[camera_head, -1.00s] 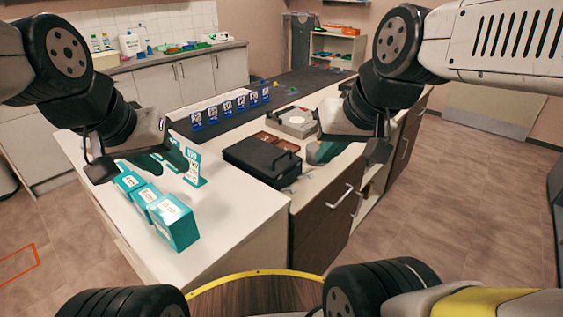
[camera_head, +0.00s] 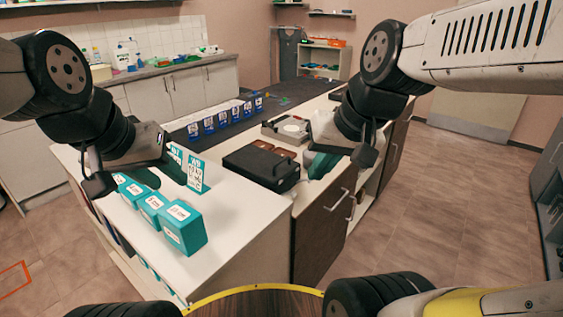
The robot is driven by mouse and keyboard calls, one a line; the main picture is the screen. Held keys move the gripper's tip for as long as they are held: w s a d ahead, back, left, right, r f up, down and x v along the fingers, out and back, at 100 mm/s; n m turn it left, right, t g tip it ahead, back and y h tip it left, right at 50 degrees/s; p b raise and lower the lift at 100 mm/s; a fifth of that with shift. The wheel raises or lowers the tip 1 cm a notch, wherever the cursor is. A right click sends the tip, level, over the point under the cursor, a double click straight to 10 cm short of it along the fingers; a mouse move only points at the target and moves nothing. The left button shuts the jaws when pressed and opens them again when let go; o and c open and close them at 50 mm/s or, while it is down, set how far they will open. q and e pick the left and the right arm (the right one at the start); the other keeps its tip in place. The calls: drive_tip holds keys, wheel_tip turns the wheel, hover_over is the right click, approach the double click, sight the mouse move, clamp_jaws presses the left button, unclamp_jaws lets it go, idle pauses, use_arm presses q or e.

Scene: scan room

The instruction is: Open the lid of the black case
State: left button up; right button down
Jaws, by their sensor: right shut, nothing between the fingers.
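The black case (camera_head: 250,163) lies flat on the white counter, a little right of centre in the head view. Its lid looks shut, and a dark handle (camera_head: 284,166) shows on its right side. My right gripper (camera_head: 316,166) is shut and empty, just right of the case, with a small apparent gap to the handle. My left gripper (camera_head: 160,178) is over the left part of the counter, well away from the case. Its two fingers look spread, with nothing between them. The underside of the case is hidden.
Several teal boxes (camera_head: 183,228) and a teal-and-white card (camera_head: 194,173) stand left of the case. A row of blue card stands (camera_head: 222,118) is behind. A grey device with a round white disc (camera_head: 291,128) lies beyond the case. Drawers (camera_head: 322,229) are below the counter.

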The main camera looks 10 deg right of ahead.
drive_tip(key=w+a+f+m+g+y, duration=0.5)
drive_tip(key=w+f, duration=0.1)
drive_tip(key=m+t+y, duration=0.6)
drive_tip(key=m+t, duration=0.8)
drive_tip(key=m, duration=0.8)
approach(290, 169)
drive_tip(key=shift+s+a+r, duration=0.1)
drive_tip(key=shift+s+r, duration=0.2)
drive_tip(key=shift+s, duration=0.3)
drive_tip(key=shift+s+a+r, duration=0.15)
drive_tip(key=shift+s+r, duration=0.15)
drive_tip(key=shift+s, duration=0.25)
drive_tip(key=shift+w, duration=0.2)
drive_tip(key=x, duration=0.9)
drive_tip(key=shift+w+a+r, duration=0.15)
drive_tip(key=shift+a+r, duration=0.05)
drive_tip(key=shift+a, duration=0.05)
drive_tip(key=shift+r, duration=0.15)
